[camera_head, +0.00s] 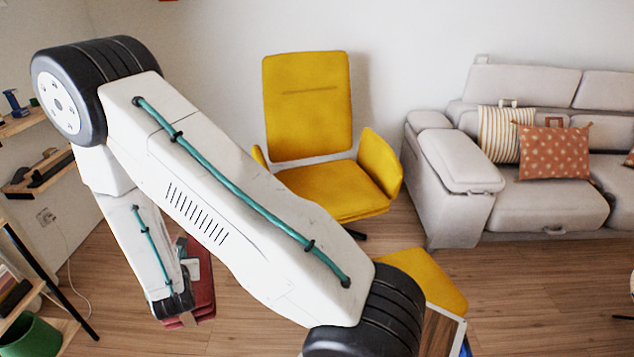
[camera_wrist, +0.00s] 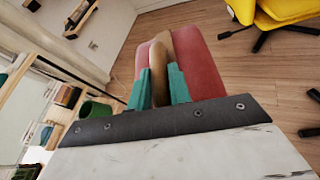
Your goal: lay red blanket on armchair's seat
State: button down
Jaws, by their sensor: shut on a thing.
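The red blanket (camera_head: 204,287) is a folded bundle hanging from my gripper, left of the armchair and partly hidden behind my arm. In the wrist view the red blanket (camera_wrist: 200,66) sticks out past the green fingers of my gripper (camera_wrist: 159,80), with a tan-brown part between them. The gripper is shut on it. The yellow armchair (camera_head: 308,95) stands against the back wall; its seat (camera_head: 340,188) looks bare, with its left front partly covered by my arm. In the wrist view, only part of the armchair (camera_wrist: 275,12) and its dark legs shows at the top right.
A yellow footstool (camera_head: 428,280) stands in front of the armchair, partly behind my arm. A grey sofa (camera_head: 465,185) with cushions is on the right. Shelves (camera_head: 40,170) and a green bin (camera_head: 32,337) line the left. Wooden floor is open between shelves and armchair.

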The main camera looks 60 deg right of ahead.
aim_at(324, 188)
jog(key=z, duration=0.05)
jog(key=i, duration=3.25)
jog(key=z, duration=3.5)
jog(key=i, duration=0.5)
jog(key=z, duration=0.05)
